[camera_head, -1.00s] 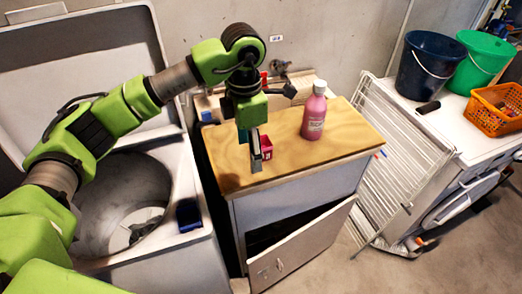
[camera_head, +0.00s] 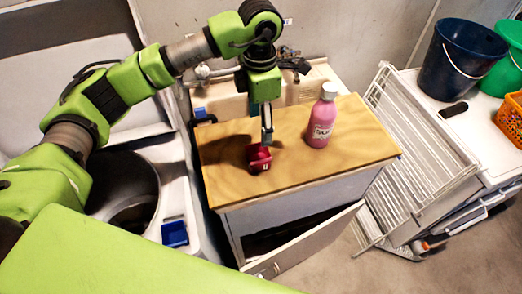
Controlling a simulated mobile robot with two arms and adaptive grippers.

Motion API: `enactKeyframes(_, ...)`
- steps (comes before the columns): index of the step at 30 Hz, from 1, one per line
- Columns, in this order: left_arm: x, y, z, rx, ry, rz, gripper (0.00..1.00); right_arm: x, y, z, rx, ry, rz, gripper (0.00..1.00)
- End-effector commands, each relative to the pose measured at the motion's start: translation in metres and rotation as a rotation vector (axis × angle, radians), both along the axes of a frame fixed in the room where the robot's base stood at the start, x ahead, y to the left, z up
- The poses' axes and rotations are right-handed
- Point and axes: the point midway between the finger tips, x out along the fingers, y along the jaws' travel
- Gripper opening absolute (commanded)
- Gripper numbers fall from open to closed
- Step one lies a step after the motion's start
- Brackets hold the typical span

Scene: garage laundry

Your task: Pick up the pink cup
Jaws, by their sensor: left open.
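A small crimson-pink object, seemingly the pink cup (camera_head: 259,160), stands on the wooden top (camera_head: 225,180) of a cabinet, near its left front part. A white mark shows on its side. My left gripper (camera_head: 267,138) points down, with its fingertips just above and behind the cup in the picture. The jaws are open but seen edge-on, and nothing shows held. I cannot tell how far the fingertips are from the cup. A pink bottle (camera_head: 321,120) with a pale cap and a white label stands upright to the right. My right gripper is not in view.
A sink (camera_head: 228,103) lies behind the cabinet. An open top-loading washer (camera_head: 185,190) with a blue box (camera_head: 174,233) is at left. A white drying rack (camera_head: 415,150) leans at right, near buckets (camera_head: 455,65). The cabinet door (camera_head: 310,240) hangs open.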

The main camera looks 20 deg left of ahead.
Motion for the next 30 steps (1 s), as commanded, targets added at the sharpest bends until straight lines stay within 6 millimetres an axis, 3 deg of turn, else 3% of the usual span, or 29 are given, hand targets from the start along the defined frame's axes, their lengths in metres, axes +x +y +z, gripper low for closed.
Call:
enactKeyframes(9,-0.002,0.0,-0.057,0.001,0.004,0.0,0.61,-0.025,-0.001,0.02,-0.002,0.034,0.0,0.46)
enactKeyframes(15,-0.002,0.001,-0.07,0.001,0.002,-0.001,0.61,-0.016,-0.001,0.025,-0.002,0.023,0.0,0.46)
enactKeyframes(21,-0.008,0.002,-0.089,0.001,0.006,0.0,0.61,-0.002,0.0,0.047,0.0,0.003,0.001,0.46)
enactKeyframes(30,-0.008,0.002,-0.12,-0.001,0.001,-0.001,0.61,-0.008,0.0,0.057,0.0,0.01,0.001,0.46)
